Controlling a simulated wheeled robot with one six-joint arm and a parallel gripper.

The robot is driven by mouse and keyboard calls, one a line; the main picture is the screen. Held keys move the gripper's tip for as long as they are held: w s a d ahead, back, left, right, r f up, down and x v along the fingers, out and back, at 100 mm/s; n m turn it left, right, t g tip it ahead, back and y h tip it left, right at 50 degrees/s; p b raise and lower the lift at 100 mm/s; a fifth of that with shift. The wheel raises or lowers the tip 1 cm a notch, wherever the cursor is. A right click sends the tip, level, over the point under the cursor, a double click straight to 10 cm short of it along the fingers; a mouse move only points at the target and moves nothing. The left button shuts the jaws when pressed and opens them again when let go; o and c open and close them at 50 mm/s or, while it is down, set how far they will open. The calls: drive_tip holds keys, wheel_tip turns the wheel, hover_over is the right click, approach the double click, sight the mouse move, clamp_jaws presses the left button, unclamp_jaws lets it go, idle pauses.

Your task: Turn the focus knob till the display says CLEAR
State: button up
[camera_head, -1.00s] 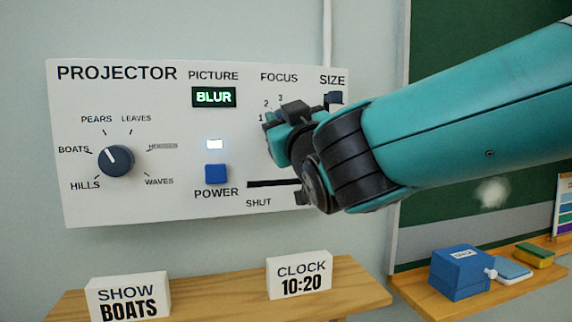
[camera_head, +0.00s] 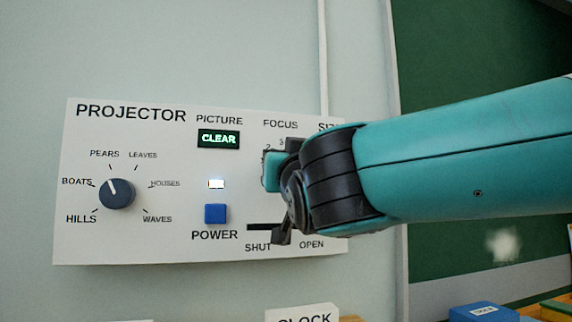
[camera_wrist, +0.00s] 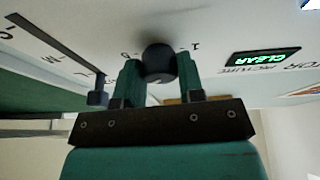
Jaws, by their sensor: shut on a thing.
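The picture display (camera_head: 218,139) on the projector panel (camera_head: 130,245) reads CLEAR in lit green letters. It also shows in the wrist view (camera_wrist: 266,58), upside down. The focus knob is hidden behind my arm in the head view. In the wrist view the dark round focus knob (camera_wrist: 159,62) sits between the two fingers of my gripper (camera_wrist: 160,82). My gripper is shut on the knob. In the head view my gripper (camera_head: 272,168) is at the panel under the FOCUS label, partly hidden by my own wrist.
A blue POWER button (camera_head: 215,214) sits below a lit white lamp (camera_head: 216,184). A slider handle (camera_head: 282,236) is close below my wrist. A clock sign (camera_head: 302,314) and a blue box (camera_head: 484,312) stand below.

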drive_tip(key=o, duration=0.9)
drive_tip(key=b+v, duration=0.6)
drive_tip(key=v, duration=1.1)
drive_tip(key=shift+s, duration=0.2)
drive_tip(key=shift+d, duration=0.15)
